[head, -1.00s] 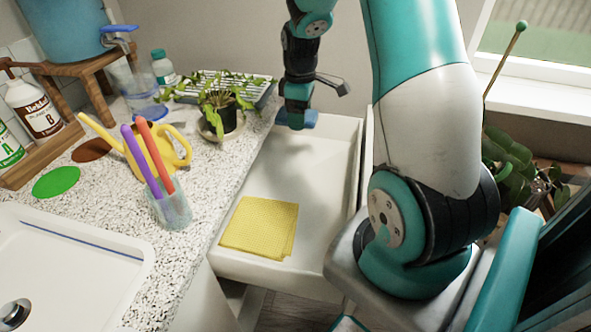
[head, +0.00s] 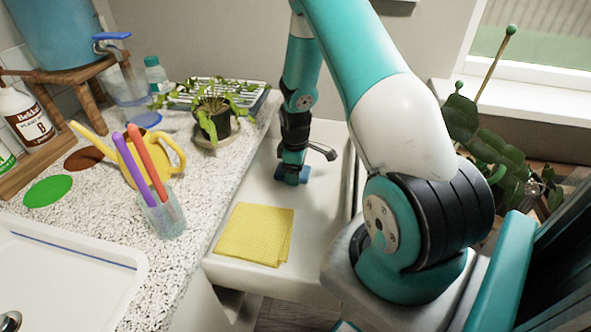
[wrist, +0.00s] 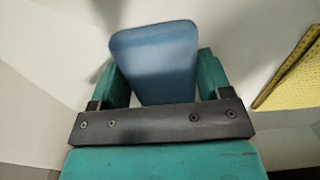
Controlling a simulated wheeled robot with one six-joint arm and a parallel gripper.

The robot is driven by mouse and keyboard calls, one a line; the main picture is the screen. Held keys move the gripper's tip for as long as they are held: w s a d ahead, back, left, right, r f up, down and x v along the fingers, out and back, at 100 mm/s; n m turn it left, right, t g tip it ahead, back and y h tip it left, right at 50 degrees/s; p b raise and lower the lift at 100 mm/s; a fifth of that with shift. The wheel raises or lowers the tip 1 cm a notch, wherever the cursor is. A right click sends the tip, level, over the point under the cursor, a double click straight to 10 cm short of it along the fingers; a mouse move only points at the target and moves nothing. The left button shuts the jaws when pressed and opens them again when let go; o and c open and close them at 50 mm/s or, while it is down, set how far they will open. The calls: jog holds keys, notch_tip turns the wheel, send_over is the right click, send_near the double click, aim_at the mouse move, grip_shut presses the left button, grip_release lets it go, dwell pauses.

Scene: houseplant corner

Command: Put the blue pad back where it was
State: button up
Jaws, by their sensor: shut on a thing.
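The blue pad (wrist: 155,50) is between the two teal fingers of my gripper (wrist: 163,82) in the wrist view. In the head view only a bit of the blue pad (head: 304,175) shows beside my gripper (head: 292,180), which points down inside the open white drawer (head: 318,215). My gripper is shut on the pad. Whether the pad touches the drawer floor cannot be told.
A folded yellow cloth (head: 256,234) lies in the near part of the drawer. On the speckled counter at left stand a potted plant (head: 213,120), a yellow watering can (head: 165,150) and a cup (head: 163,215) with two pens. A green disc (head: 48,190) lies farther left.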

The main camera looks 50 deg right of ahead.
jog(key=shift+f, duration=0.15)
jog(key=o, duration=1)
jog(key=shift+o, duration=0.2)
